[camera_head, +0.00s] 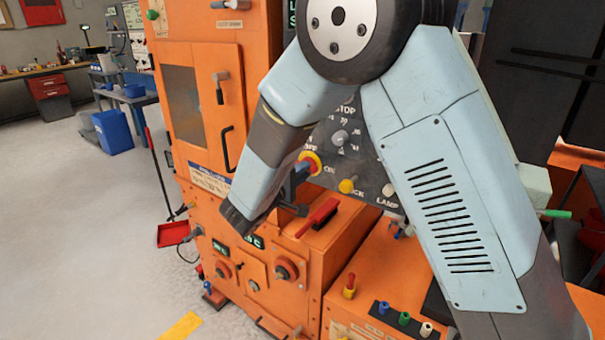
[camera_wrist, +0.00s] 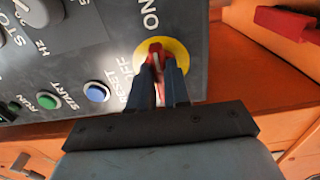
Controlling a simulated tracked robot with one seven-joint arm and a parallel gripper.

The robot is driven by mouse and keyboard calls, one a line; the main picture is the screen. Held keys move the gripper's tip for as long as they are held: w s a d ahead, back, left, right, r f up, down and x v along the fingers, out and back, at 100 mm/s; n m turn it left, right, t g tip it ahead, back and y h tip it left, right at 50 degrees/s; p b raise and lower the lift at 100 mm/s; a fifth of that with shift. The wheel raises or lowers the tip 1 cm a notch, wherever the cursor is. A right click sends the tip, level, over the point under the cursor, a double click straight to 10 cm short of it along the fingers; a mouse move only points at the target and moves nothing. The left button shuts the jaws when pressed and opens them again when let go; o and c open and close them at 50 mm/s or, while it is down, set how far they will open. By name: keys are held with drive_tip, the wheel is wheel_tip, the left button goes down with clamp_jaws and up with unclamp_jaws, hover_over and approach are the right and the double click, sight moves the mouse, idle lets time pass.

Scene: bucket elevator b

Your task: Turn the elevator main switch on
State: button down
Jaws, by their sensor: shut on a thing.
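The main switch (camera_wrist: 156,49) is a red handle on a round yellow plate on the dark control panel (camera_head: 345,165), with "ON" and "OFF" lettering beside it in the wrist view. My gripper (camera_wrist: 160,68) is shut on the red handle, one dark finger on each side. In the head view the yellow rim of the switch (camera_head: 311,162) shows beside my gripper (camera_head: 300,180), and my arm covers part of the panel. Whether the handle points to ON or OFF is hard to tell.
The panel also carries a blue button (camera_wrist: 97,92), a green button (camera_wrist: 49,100), a grey knob (camera_wrist: 35,10) and a yellow knob (camera_head: 347,186). A red-handled tool (camera_head: 318,217) lies on the orange ledge below. Open floor (camera_head: 90,240) is at left.

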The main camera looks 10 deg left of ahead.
drive_tip(key=c, duration=1.4)
unclamp_jaws()
drive_tip(key=shift+d+f, duration=0.1)
drive_tip(key=shift+f, duration=0.2)
drive_tip(key=o, duration=0.3)
drive_tip(key=shift+r, duration=0.15)
drive_tip(key=v, duration=1.3)
drive_tip(key=shift+s, duration=0.35)
drive_tip(key=shift+s, duration=0.1)
